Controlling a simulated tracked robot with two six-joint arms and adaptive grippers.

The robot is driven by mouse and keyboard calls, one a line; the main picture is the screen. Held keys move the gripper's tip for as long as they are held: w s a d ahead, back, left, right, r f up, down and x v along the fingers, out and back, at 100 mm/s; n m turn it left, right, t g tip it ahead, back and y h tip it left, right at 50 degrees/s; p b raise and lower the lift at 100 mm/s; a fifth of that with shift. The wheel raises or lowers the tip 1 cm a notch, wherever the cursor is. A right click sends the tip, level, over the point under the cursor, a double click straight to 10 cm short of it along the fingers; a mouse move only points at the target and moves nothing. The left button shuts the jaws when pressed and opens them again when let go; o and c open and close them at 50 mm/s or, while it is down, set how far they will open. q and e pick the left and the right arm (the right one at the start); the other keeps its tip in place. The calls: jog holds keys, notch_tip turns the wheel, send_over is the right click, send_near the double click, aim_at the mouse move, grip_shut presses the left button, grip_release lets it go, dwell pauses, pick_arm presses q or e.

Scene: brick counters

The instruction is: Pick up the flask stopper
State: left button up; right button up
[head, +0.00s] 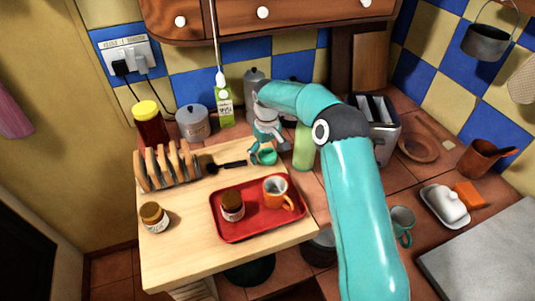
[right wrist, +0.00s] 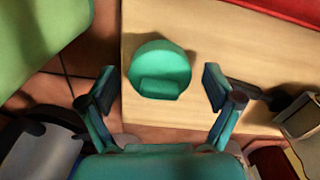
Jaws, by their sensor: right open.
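The flask stopper (right wrist: 160,68) is a round teal piece with a raised grip. It lies on the light wooden board near its edge, and also shows in the head view (head: 267,157). My right gripper (head: 262,150) is directly over it. In the right wrist view my right gripper (right wrist: 159,88) is open, with one finger on each side of the stopper and gaps between. I cannot tell how far above the board the fingertips are. A pale green flask (head: 303,147) stands just right of the stopper. My left gripper is not in view.
A dark brush-like tool (head: 228,165) lies left of the stopper. A red tray (head: 262,225) with an orange mug (head: 275,190) and a jar is in front. A toast rack (head: 168,168) stands left; a milk carton (head: 224,107) and pots stand behind.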

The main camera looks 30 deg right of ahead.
jog(key=shift+f, duration=0.25)
jog(key=c, duration=1.1)
jog(key=shift+r, duration=0.1)
jog(key=shift+c, duration=0.2)
